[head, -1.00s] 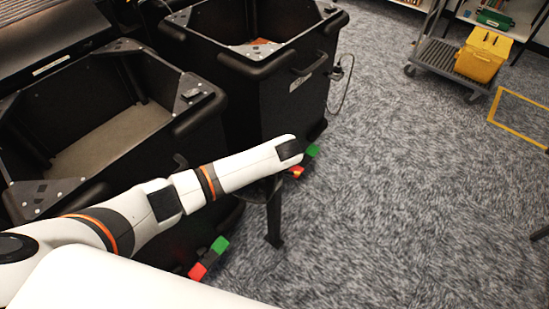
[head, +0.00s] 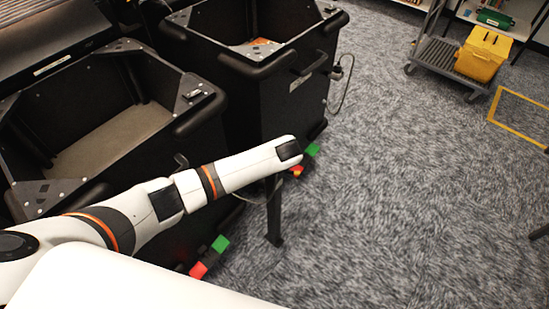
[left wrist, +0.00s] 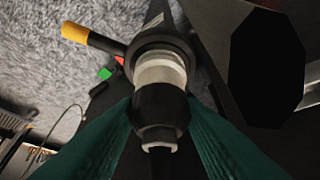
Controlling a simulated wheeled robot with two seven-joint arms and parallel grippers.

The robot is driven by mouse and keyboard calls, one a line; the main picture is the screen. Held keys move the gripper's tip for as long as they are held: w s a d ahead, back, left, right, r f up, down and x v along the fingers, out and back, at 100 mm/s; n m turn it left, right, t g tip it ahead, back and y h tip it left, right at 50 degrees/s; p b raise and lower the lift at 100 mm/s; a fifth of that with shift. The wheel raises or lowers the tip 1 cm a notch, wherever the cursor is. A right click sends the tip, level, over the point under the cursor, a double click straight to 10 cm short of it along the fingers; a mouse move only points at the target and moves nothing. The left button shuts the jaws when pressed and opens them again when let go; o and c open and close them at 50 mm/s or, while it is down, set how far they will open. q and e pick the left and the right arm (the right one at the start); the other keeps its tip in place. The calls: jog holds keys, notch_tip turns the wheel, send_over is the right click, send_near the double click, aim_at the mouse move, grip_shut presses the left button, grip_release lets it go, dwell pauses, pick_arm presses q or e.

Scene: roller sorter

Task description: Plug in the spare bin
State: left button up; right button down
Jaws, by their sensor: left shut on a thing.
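My left gripper (left wrist: 160,125) has its teal fingers shut on a dark round plug (left wrist: 160,104) in the left wrist view. A pale ring (left wrist: 161,70) sits just beyond the plug, with a black collar (left wrist: 158,38) past it. I cannot tell whether the plug is seated there. In the head view my left arm reaches in from the left and its forearm hides the gripper. Two black bins stand side by side, one at left (head: 187,120) and one at right (head: 268,95); which is the spare is unclear. My right gripper is not in view.
A corded plug (head: 337,72) sits at the right bin's side. A dark post (head: 274,215) and red and green blocks (head: 209,256) are near the bins. A yellow-tipped rod (left wrist: 76,33) shows in the wrist view.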

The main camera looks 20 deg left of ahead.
pick_arm(q)
jog(key=shift+f, duration=0.25)
jog(key=o, duration=1.1)
jog(key=shift+o, duration=0.2)
jog(key=shift+r, duration=0.1)
jog(key=p+v, duration=0.1)
jog(key=v, duration=1.1)
